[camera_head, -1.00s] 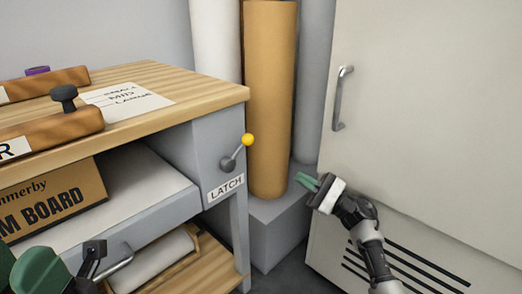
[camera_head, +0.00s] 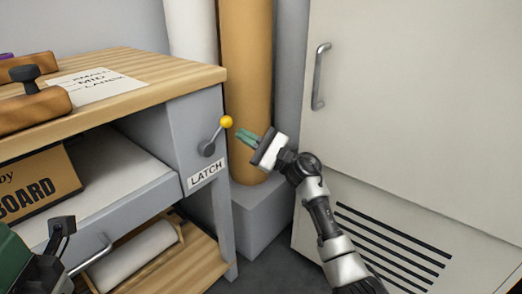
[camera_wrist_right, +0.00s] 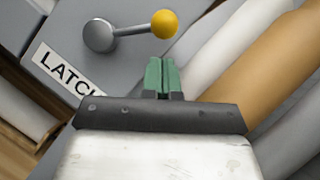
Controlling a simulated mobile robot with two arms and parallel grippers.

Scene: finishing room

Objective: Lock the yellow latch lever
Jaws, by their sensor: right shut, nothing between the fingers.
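The latch lever (camera_head: 216,137) is on the grey side panel of the workbench, above a "LATCH" label (camera_head: 206,174). Its yellow ball knob (camera_head: 227,122) points up and to the right from a grey round hub (camera_head: 207,149). In the right wrist view the yellow knob (camera_wrist_right: 164,24) and hub (camera_wrist_right: 99,35) lie ahead of the fingertips. My right gripper (camera_head: 240,135) is shut and empty, its green fingers just right of the knob and apart from it. It also shows in the right wrist view (camera_wrist_right: 162,68).
The wooden benchtop (camera_head: 150,85) has its corner above the lever. A tan roll (camera_head: 249,85) stands behind my right gripper on a grey block (camera_head: 255,215). A white cabinet door with a handle (camera_head: 319,76) is at the right.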

